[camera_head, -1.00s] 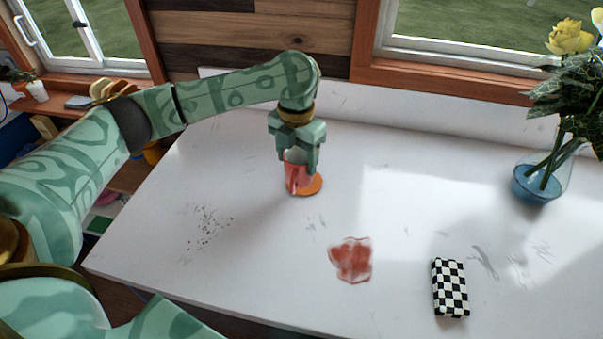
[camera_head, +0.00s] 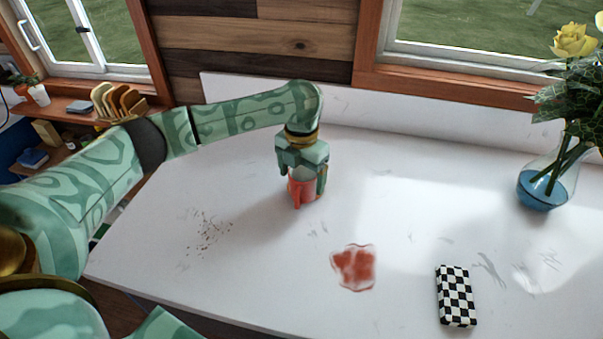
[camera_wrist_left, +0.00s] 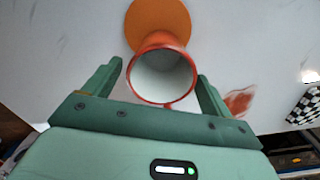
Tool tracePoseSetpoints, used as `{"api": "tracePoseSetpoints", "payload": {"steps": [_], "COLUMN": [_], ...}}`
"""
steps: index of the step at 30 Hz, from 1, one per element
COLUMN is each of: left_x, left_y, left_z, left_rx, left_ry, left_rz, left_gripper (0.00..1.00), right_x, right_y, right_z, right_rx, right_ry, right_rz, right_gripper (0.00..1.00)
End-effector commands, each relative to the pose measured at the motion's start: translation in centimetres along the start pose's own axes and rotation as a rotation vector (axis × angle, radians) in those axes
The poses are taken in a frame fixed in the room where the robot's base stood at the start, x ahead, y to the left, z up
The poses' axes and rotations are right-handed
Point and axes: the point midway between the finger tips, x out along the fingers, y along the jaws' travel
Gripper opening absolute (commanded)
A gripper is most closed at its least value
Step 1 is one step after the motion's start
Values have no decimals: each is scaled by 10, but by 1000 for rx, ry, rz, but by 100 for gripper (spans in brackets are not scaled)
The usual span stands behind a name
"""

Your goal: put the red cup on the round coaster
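The red cup (camera_head: 302,188) stands upright near the back of the white counter, its lower part showing between my fingers. In the left wrist view, its pale, empty inside (camera_wrist_left: 162,76) shows. My left gripper (camera_head: 307,193) is lowered around the cup. In the left wrist view, the gripper (camera_wrist_left: 160,70) looks open, with a narrow gap at the left finger and the right finger close to the rim. The round orange coaster (camera_wrist_left: 158,20) lies behind the cup, partly covered by it; I cannot tell whether the cup rests on it. My right gripper is not in view.
A red stain (camera_head: 354,267) and a black-and-white checkered block (camera_head: 456,296) lie toward the front right. A blue vase with yellow flowers (camera_head: 542,190) stands at the right. Dark specks (camera_head: 208,232) are at the left. The counter between is mostly clear.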

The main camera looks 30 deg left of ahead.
Motion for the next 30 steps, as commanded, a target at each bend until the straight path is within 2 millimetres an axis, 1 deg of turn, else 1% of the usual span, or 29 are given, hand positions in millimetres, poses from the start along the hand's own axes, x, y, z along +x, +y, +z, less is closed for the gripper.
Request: {"api": "tracePoseSetpoints", "payload": {"steps": [5, 8, 11, 18, 21, 25, 30], "left_x": [0, -6, -22, -81, -101, -117, -124], "left_y": [0, 0, 0, 0, 0, 0, 0], "left_z": [0, 0, 0, 1, 1, 0, 0], "left_rx": [0, 1, 0, -1, -1, -1, -1], "left_ry": [0, -1, -3, -4, -3, -1, 1], "left_rz": [0, 1, 0, 1, -1, 0, 0], "left_gripper": [84, 84, 84, 84, 84, 84, 84], "right_x": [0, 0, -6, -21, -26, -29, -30], "right_y": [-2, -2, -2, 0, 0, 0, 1], "right_z": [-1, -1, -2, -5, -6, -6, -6], "right_rx": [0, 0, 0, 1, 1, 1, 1], "right_ry": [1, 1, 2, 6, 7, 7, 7], "right_rz": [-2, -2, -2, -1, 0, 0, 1], "right_gripper": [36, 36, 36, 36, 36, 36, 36]}}
